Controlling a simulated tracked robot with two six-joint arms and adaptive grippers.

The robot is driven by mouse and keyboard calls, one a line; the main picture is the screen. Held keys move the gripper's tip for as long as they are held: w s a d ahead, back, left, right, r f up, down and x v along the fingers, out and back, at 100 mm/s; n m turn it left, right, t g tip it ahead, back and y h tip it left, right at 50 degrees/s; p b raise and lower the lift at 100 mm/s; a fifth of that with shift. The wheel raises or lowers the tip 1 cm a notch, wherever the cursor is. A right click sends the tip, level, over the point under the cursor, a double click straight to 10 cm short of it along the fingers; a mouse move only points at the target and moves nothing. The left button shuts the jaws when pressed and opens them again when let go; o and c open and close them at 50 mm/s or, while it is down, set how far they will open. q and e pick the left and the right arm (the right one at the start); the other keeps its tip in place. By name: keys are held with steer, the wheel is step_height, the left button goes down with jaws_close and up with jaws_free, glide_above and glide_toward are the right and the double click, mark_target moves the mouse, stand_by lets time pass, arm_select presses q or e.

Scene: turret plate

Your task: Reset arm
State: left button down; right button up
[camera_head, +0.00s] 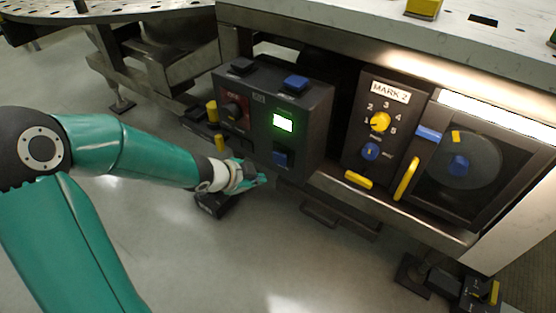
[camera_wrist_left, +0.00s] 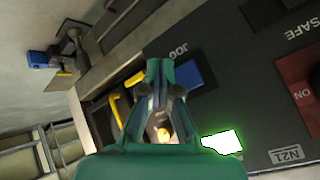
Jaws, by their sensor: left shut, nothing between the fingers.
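My left arm reaches in from the left in the head view, and its gripper (camera_head: 250,178) is beside the lower left of a dark control box (camera_head: 318,120). The gripper is shut and empty. In the left wrist view the gripper (camera_wrist_left: 162,72) points past a blue button (camera_wrist_left: 196,76) beside the word JOG. I cannot tell whether the fingertips touch the box. The box has a lit green screen (camera_head: 283,123), a blue button on its front (camera_head: 281,158), a blue top button (camera_head: 296,83) and a black knob (camera_head: 233,110). My right gripper does not show.
Right of the box is a MARK 2 panel (camera_head: 369,109) with a yellow dial (camera_head: 380,122). Beside it is a dark-framed door (camera_head: 447,195) with a yellow handle (camera_head: 406,179). A pale counter (camera_head: 330,17) runs above. The grey floor (camera_head: 150,240) is open at lower left.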

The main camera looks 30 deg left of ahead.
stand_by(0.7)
arm_select(q)
steer(key=s+d+f+g+h, duration=0.3)
steer(key=s+d+f+g, duration=0.15)
steer(key=d+f, duration=0.9)
steer(key=s+d+f+n+g, duration=0.2)
steer(key=s+d+f+n, duration=0.1)
steer(key=s+f+n, duration=0.3)
steer(key=s+d+f+n+g, duration=0.2)
steer(key=s+d+f+n, duration=0.2)
steer(key=s+f, duration=0.3)
step_height(320, 180, up, 32)
steer(key=a+n+p, duration=0.1)
steer(key=p, duration=3)
steer(key=shift+s+r+y, duration=0.2)
steer(key=shift+y, duration=0.1)
steer(key=shift+a+t, duration=0.1)
steer(key=shift+t, duration=0.15)
